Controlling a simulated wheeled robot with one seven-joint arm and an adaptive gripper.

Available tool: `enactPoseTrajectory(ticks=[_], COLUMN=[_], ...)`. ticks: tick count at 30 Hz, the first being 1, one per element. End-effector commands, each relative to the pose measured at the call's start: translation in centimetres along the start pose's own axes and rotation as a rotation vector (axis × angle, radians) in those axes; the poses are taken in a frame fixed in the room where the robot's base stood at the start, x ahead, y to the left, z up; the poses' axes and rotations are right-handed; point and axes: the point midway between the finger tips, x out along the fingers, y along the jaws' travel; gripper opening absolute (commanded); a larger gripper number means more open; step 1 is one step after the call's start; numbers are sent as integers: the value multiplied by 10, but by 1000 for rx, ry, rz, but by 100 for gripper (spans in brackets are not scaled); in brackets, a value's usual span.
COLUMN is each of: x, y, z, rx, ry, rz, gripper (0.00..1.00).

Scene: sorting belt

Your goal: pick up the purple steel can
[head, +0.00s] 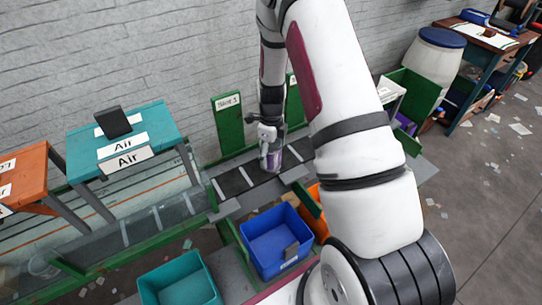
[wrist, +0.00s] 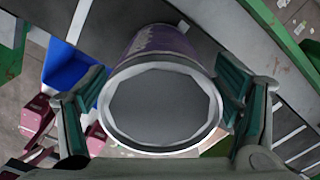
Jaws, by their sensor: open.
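The purple steel can (wrist: 159,42) fills the middle of the wrist view, its pale round end facing the camera and its purple side showing beyond. In the head view the can (head: 274,160) stands on the dark belt, partly hidden by my gripper. My gripper (head: 268,147) is over the can from above. In the wrist view the fingers of my gripper (wrist: 160,103) are spread on the left and right of the can. The jaws are open; the right finger is very near the can's side, and I cannot tell whether it touches.
The belt (head: 232,184) runs along the wall with green side panels (head: 228,122). A blue bin (head: 262,228), a teal bin (head: 170,285) and an orange bin (head: 309,210) stand in front of it. A teal "Air" station (head: 165,128) stands at left.

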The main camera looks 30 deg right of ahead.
Motion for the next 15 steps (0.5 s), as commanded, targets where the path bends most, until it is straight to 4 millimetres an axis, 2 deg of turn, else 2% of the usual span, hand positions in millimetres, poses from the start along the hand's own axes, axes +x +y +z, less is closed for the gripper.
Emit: enactPoseTrajectory(ticks=[1,6,7,15], x=[0,0,0,0], y=[0,0,0,0], z=[0,0,0,0], rx=[0,0,0,0], ry=[0,0,0,0], rz=[0,0,0,0], gripper=[76,38,33,33])
